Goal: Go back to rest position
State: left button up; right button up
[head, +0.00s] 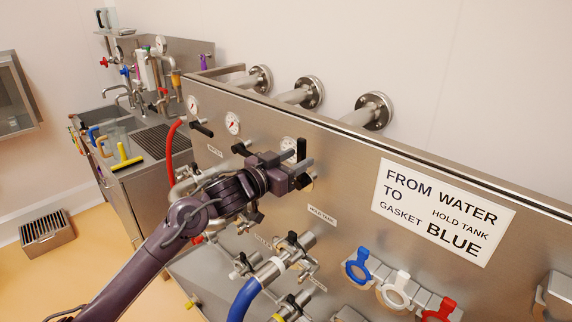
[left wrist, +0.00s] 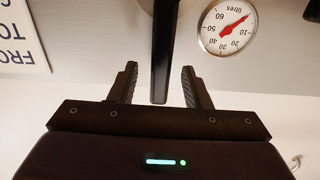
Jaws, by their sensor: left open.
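My left gripper (head: 301,172) is in front of the steel panel (head: 345,205), left of the sign. In the left wrist view its two dark fingers stand apart, so it is open. A black lever handle (left wrist: 160,50) shows between the fingers, with gaps on both sides, and no finger touches it. A round gauge (left wrist: 227,27) marked in litres is beside it. In the head view the gripper covers part of the gauge behind it. My right gripper is not in view.
Hose fittings and a blue hose (head: 245,298) are below the gripper. Blue (head: 358,267), white (head: 394,290) and red (head: 440,309) gaskets hang at the lower right. A sign (head: 443,211) is on the panel.

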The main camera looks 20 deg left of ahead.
pick_arm(q)
jog(key=v, duration=0.6)
jog(key=shift+s, duration=0.35)
